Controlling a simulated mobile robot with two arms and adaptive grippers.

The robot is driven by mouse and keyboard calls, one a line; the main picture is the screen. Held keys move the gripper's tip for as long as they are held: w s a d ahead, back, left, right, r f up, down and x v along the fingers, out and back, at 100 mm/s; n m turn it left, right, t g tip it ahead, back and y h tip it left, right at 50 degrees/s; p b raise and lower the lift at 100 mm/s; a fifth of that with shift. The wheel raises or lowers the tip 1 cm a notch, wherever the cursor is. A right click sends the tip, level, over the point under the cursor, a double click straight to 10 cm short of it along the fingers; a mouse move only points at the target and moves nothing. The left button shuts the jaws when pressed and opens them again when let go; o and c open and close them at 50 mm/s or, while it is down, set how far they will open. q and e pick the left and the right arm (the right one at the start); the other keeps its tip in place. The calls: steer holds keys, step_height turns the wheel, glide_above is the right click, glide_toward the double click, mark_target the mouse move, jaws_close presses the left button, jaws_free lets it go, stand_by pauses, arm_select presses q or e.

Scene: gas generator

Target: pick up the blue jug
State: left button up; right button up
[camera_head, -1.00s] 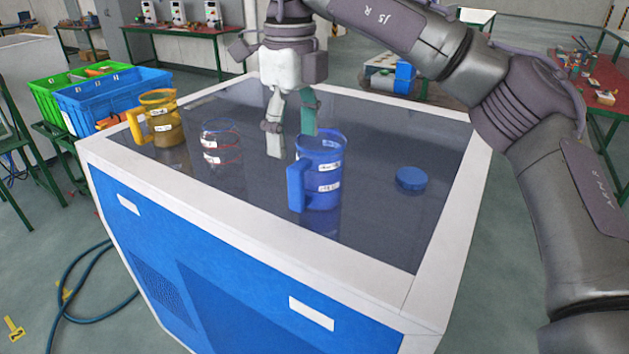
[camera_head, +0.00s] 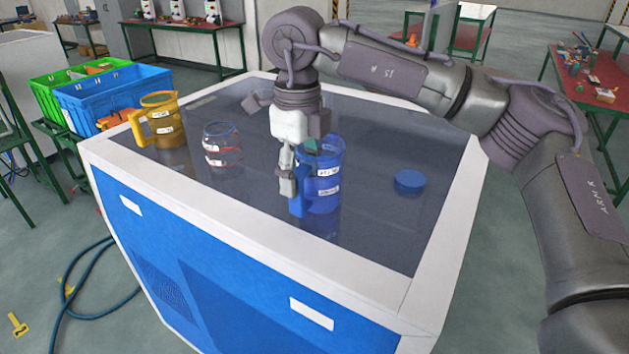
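The blue jug (camera_head: 325,183) stands upright on the dark top of the blue and white cabinet, its handle toward the left front. My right gripper (camera_head: 299,170) is down at the jug's handle side with its fingers apart. The pale finger is in front of the upper handle and hides part of it. The teal finger shows at the jug's rim, and its tip is hidden. I cannot tell whether either finger touches the jug. My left gripper is not in view.
A clear round vessel (camera_head: 221,151) stands left of the jug, with a yellow jug (camera_head: 161,122) farther left. A blue lid (camera_head: 409,181) lies to the right. The cabinet's white rim (camera_head: 240,245) runs around the dark top. Blue (camera_head: 112,95) and green crates are beyond the left edge.

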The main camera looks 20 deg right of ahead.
jaws_close()
steer(key=shift+r, duration=0.55)
steer(key=r+b, duration=0.1)
steer(key=s+r+b, duration=0.1)
steer(key=r, duration=0.1)
steer(key=shift+r, duration=0.25)
steer(key=s+r+b, duration=0.1)
steer(key=s+r, duration=0.5)
steer(key=s, duration=0.4)
steer(key=shift+s+r+b, duration=0.25)
steer(key=shift+s+b, duration=0.1)
steer(key=shift+b, duration=0.05)
